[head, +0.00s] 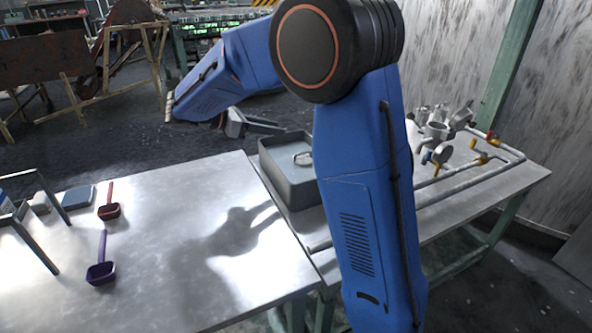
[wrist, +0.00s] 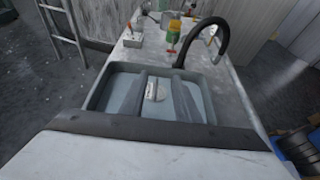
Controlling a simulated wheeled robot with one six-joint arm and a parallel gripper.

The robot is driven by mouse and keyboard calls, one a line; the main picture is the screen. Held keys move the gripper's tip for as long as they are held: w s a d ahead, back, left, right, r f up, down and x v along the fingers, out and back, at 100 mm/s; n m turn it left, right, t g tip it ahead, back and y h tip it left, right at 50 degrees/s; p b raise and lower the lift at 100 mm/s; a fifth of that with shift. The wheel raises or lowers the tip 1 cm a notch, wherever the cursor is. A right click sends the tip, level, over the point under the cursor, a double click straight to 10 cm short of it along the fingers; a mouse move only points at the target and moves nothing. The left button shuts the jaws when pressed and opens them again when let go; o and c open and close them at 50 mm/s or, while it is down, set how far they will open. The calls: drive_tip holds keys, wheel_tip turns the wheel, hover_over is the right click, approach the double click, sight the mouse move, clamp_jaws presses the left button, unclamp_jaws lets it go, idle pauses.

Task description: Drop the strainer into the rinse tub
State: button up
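The rinse tub (head: 287,186) is a grey rectangular basin at the table's middle, partly behind my arm in the head view. It fills the middle of the wrist view (wrist: 98,96). A small pale ringed object (head: 302,158), which looks like the strainer, appears inside the tub. It shows as a pale round shape in the wrist view (wrist: 155,91), though its details are unclear. My gripper (head: 262,124) is beyond the tub's far left side in the head view. In the wrist view its dark fingers (wrist: 158,92) stand apart over the tub, with nothing seen held between them.
A red scoop (head: 110,211) and a purple scoop (head: 102,272) lie on the left table. Pipes with valves (head: 480,158) run along the right table. A black curved tube (wrist: 222,35) rises beside the tub. The left table's middle is clear.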

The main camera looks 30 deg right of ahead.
drive_tip(key=v, duration=0.7)
drive_tip(key=shift+a, duration=0.4)
drive_tip(key=shift+r, duration=0.1)
drive_tip(key=s+d+f+m+y, duration=0.1)
drive_tip(key=s+d+m+y, duration=0.3)
drive_tip(key=s, duration=0.5)
drive_tip(key=s+d+f+m+y, duration=0.2)
drive_tip(key=s+d+m+y, duration=0.1)
drive_tip(key=s+d, duration=0.4)
drive_tip(key=s+a+f+m+t+y, duration=0.1)
drive_tip(key=s+f+m+t+y, duration=0.1)
drive_tip(key=s, duration=0.7)
drive_tip(key=s+a+f+m+t+y, duration=0.2)
drive_tip(key=s+f+m+y, duration=0.2)
drive_tip(key=s+m, duration=0.5)
drive_tip(key=shift+s+f+t, duration=0.4)
drive_tip(key=shift+s+f, duration=0.25)
drive_tip(key=shift+f, duration=0.2)
